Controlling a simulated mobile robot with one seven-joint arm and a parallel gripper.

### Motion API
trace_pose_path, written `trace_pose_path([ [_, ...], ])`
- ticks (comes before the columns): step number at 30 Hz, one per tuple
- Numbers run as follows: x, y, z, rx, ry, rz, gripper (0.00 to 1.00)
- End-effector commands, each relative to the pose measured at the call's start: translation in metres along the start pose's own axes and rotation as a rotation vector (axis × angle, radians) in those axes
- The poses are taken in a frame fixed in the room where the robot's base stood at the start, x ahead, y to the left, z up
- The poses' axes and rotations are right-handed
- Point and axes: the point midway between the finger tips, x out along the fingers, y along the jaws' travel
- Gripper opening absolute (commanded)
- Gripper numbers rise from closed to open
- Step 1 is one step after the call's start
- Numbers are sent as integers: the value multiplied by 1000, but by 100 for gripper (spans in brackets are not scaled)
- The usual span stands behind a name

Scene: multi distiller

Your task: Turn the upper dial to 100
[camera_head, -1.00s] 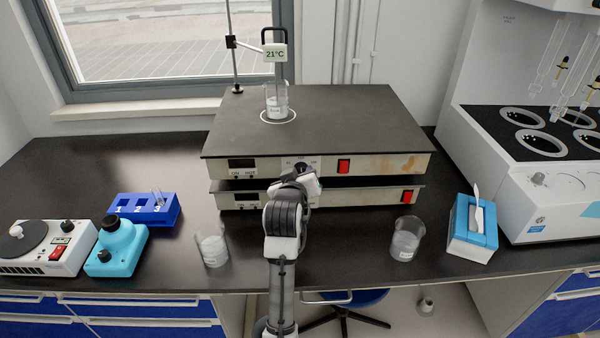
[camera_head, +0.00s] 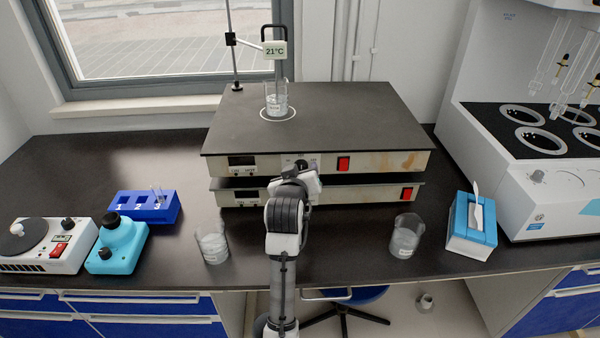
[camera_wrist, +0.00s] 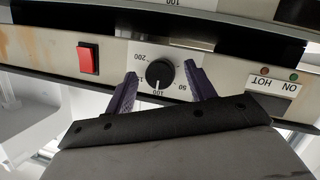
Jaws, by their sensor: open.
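The upper hotplate (camera_head: 370,163) sits on the lower hotplate (camera_head: 350,195). The wrist view is upside down. In it the round black upper dial (camera_wrist: 160,72) is in the middle, with marks 50, 100 and 200 around it. Its white pointer line points at or very near 100. My gripper (camera_wrist: 161,73) is open, with one finger on each side of the dial; small gaps seem to separate the fingers from it. In the head view my wrist hides part of the front panels, and my fingertips cannot be made out.
A red switch (camera_wrist: 88,58) is beside the dial. A beaker (camera_head: 276,100) with a thermometer reading 21°C stands on the upper hotplate. Two beakers stand on the bench, left (camera_head: 212,243) and right (camera_head: 405,237) of my arm. A tissue box (camera_head: 473,225) is farther right.

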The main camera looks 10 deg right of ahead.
Motion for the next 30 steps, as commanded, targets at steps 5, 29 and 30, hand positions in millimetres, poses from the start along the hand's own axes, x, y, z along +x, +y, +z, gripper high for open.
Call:
trace_pose_path([
  [5, -4, 0, 0, 0, 0, 0, 55],
  [29, -126, 2, -5, -1, -7, 1, 55],
  [30, -128, 2, -5, -2, -6, 1, 55],
])
